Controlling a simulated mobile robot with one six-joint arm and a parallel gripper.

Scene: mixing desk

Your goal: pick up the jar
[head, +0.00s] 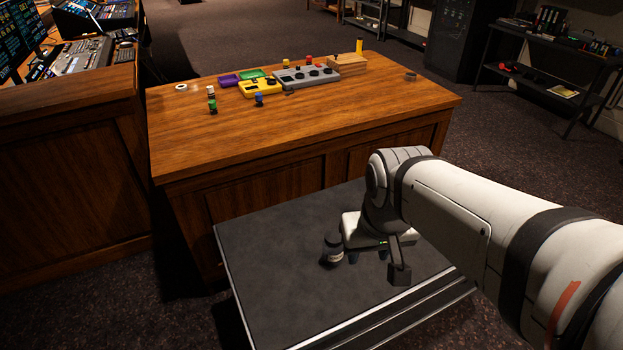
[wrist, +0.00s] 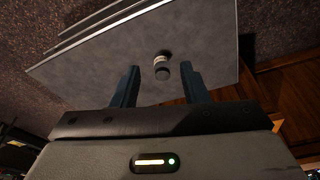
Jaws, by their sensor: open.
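The jar (head: 332,250) is small and dark with a pale label band. It stands on a low, dark grey top (head: 280,245) with a pale metal rim. In the wrist view the jar (wrist: 161,66) appears between the two fingertips, a little beyond them, and nothing touches it there. My gripper (head: 367,257) points down just right of the jar in the head view. Its two dark fingers (wrist: 161,82) are spread wide in the wrist view, with nothing held. The exact height of the fingertips above the grey top is hard to tell.
A wooden desk (head: 300,130) stands behind the grey top. It bears a yellow box (head: 259,89), a grey box with knobs (head: 306,77), colored trays and several small bottles. The grey top is clear around the jar. A dark shelf (head: 545,70) stands at back right.

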